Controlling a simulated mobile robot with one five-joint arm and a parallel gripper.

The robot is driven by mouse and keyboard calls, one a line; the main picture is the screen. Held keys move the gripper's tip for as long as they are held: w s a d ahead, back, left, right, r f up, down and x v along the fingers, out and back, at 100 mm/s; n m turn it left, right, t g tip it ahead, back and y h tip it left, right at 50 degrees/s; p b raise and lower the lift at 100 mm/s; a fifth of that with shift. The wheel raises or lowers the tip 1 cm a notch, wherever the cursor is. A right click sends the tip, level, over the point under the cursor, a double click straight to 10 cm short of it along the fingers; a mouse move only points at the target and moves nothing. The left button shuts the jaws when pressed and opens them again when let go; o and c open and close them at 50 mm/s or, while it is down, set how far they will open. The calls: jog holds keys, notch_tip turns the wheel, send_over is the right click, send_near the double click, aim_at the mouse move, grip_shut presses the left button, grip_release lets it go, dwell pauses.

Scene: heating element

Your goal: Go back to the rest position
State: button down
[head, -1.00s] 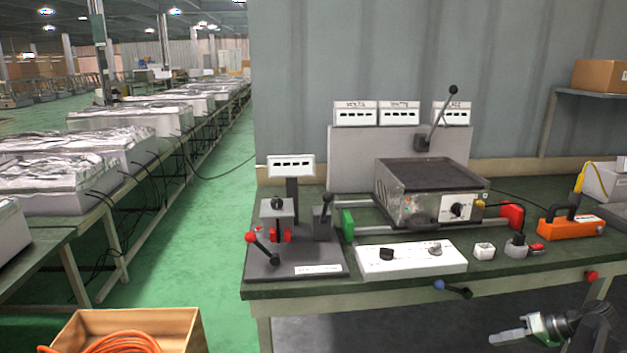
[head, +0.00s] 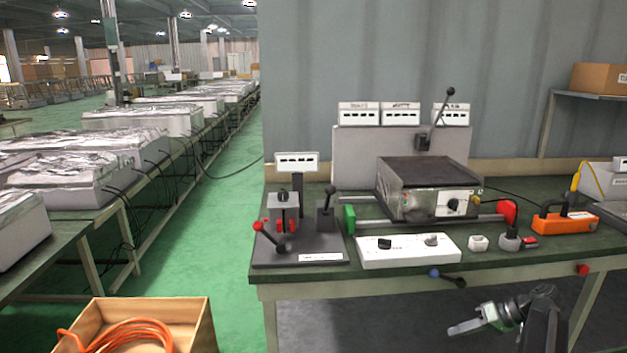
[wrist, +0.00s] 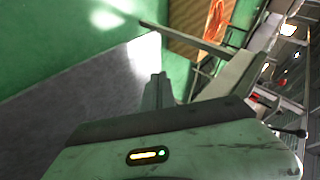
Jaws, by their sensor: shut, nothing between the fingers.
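My gripper (head: 466,327) is at the lower right of the head view, in front of the bench and below its top. Its fingers are together, with nothing between them, and point left. In the wrist view my gripper's fingers (wrist: 158,90) show as a narrow closed pair beyond the greenish wrist housing. The green workbench (head: 300,291) stands behind it, bearing a metal heating unit (head: 415,205), a white control box (head: 405,252) and a lever fixture (head: 285,245). My gripper appears to touch none of these.
A cardboard box with an orange hose (head: 130,333) stands on the floor at the lower left. An orange device (head: 568,222) sits at the bench's right. A blue-knobbed lever (head: 447,278) sticks out from the bench front.

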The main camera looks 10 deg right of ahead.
jog(key=w+a+f+n+g+h, duration=0.1)
jog(key=w+a+f+n+g, duration=0.1)
jog(key=a, duration=1.2)
jog(key=w+a+f+n+g, duration=0.1)
jog(key=w+a+n+g, duration=0.15)
jog(key=a, duration=1.05)
jog(key=s+a+f+g+h, duration=0.1)
jog(key=s+a+f+h, duration=0.15)
jog(key=a, duration=0.35)
jog(key=s+a+f+h, duration=0.2)
jog(key=s+a+h, duration=0.1)
jog(key=a, duration=0.3)
jog(key=d+r+m+h+p, duration=0.1)
jog(key=d+m+h+p, duration=0.1)
jog(key=d+m, duration=0.25)
notch_tip(320, 180, up, 22)
jog(key=p, duration=2.1)
jog(key=shift+w+p, duration=0.25)
jog(key=shift+p, duration=0.05)
jog(key=shift+d, duration=0.1)
